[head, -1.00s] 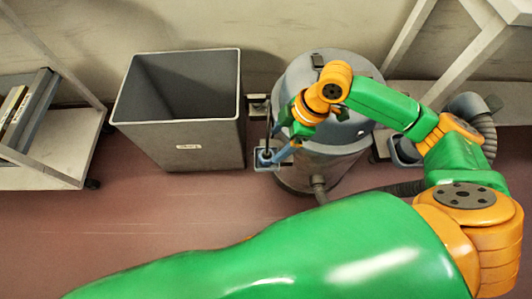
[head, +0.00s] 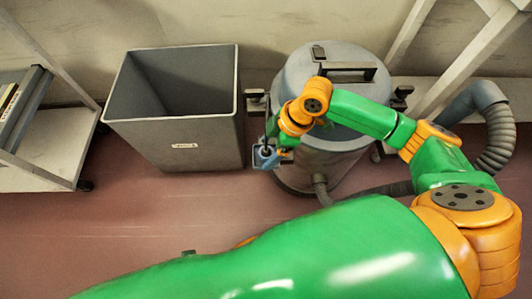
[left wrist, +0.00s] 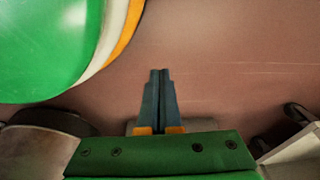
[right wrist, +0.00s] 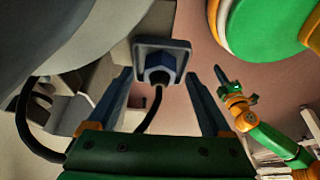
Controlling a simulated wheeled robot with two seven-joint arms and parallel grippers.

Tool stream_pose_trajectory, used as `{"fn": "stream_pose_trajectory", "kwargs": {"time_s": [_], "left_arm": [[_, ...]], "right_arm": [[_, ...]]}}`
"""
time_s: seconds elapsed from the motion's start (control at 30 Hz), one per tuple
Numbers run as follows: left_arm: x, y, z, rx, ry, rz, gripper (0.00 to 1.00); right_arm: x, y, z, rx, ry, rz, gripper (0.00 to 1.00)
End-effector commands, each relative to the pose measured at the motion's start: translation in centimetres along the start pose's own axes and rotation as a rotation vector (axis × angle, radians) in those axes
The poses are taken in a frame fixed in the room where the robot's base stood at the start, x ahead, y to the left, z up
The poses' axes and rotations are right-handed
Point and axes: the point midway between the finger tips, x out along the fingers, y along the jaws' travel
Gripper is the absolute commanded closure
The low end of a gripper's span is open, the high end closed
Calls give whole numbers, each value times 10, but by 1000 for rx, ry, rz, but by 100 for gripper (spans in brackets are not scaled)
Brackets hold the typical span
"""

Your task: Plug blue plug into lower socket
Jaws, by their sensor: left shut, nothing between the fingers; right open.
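The blue plug (right wrist: 158,75) is a hexagonal body with a black cable hanging from it. In the right wrist view it sits in a square blue-grey socket plate (right wrist: 176,46). How deep it is seated I cannot tell. The socket plate also shows small in the head view (head: 265,158), beside the grey drum. My right gripper (right wrist: 159,76) is open, with one finger on each side of the plug's line and apart from it. In the head view the orange wrist partly hides the fingers. My left gripper (left wrist: 160,74) is shut and empty above the floor.
A grey drum (head: 330,160) with a black handle stands behind my right arm, with a ribbed hose (head: 497,140) at right. A grey open bin (head: 185,145) stands left of it. A shelf (head: 55,150) is far left. Reddish floor in front is clear.

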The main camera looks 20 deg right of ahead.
Motion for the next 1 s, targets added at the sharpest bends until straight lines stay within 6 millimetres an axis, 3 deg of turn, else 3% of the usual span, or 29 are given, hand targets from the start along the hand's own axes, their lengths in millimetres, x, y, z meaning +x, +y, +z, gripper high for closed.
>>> {"fn": "stream_pose_trajectory", "kwargs": {"time_s": [0.1,0.13,0.4,0.43,0.77,0.9,1.0], "left_arm": [[0,0,0,0,0,0,100],[0,0,0,0,0,0,100],[0,0,0,0,0,-1,100],[0,0,0,0,-1,-1,100],[-4,-1,0,0,6,-2,100],[-9,-9,13,3,-6,-15,100],[-15,-18,26,5,-10,-28,100]], "right_arm": [[0,0,0,0,0,0,16],[0,0,0,0,0,0,22],[0,0,0,0,0,1,95],[0,0,0,0,0,1,100],[-8,1,-3,0,1,2,100],[-34,1,-14,-1,2,3,100],[-58,-18,-22,-5,1,0,100]]}}
